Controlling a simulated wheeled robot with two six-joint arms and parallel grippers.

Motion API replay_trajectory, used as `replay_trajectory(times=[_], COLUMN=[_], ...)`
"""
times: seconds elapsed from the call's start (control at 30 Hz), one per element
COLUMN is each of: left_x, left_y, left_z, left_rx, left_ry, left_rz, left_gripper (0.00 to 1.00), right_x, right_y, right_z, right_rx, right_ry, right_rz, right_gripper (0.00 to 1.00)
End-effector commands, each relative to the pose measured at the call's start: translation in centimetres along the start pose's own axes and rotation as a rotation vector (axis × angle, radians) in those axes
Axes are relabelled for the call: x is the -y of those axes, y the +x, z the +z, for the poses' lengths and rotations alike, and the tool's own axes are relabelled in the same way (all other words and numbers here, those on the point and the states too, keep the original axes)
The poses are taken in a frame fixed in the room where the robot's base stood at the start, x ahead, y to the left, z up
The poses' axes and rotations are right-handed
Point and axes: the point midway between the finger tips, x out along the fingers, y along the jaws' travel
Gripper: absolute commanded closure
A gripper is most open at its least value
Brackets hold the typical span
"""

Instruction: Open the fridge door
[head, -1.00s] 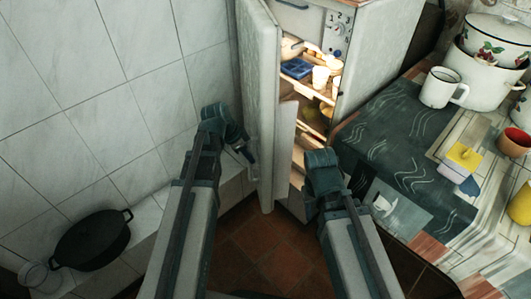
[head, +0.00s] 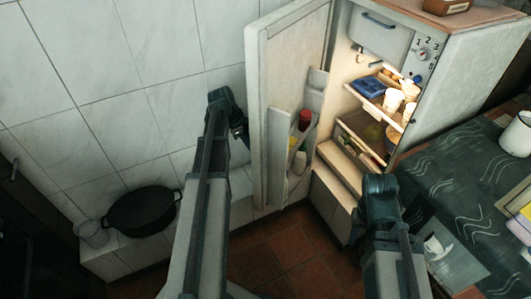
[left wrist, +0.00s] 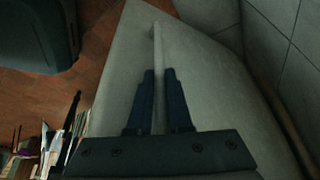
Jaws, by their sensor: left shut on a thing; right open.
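The fridge door (head: 268,120) is swung wide to the left of the fridge body (head: 450,85), and its inner shelves show. My left gripper (head: 243,132) is at the outer side of the door. In the left wrist view, my left gripper's fingers (left wrist: 158,88) are shut on the door handle (left wrist: 157,45), a thin pale bar standing out from the door panel (left wrist: 205,85). My right gripper (head: 378,185) is open in front of the fridge's lower right; its fingertips are mostly hidden by the wrist.
The lit fridge shelves (head: 385,105) hold cups and a blue box. A black pot (head: 142,212) and a glass jar (head: 91,233) sit on a tiled ledge at left. A cloth-covered table (head: 455,175) with a white mug (head: 517,135) is at right. Tiled floor (head: 285,255) lies below.

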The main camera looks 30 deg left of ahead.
Motion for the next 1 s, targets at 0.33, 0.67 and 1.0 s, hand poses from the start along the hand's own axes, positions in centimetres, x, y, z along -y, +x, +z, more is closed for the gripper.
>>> replay_trajectory(times=[0.33, 0.67, 1.0], left_x=[5.0, 7.9, 8.8], left_y=[-1.8, -2.6, -2.9], left_z=[4.2, 6.3, 6.9], left_rx=[-0.001, -0.002, -0.002], left_ry=[-0.003, -0.002, -0.001], left_rz=[-0.002, -0.002, -0.001], left_gripper=[1.00, 1.00, 1.00], right_x=[0.0, 0.0, 0.0], right_y=[0.0, 0.0, 0.0], right_z=[0.0, 0.0, 0.0], right_rx=[0.000, 0.000, 0.000], right_ry=[0.000, 0.000, 0.000], right_rz=[0.000, 0.000, 0.000], right_gripper=[0.57, 0.57, 0.57])
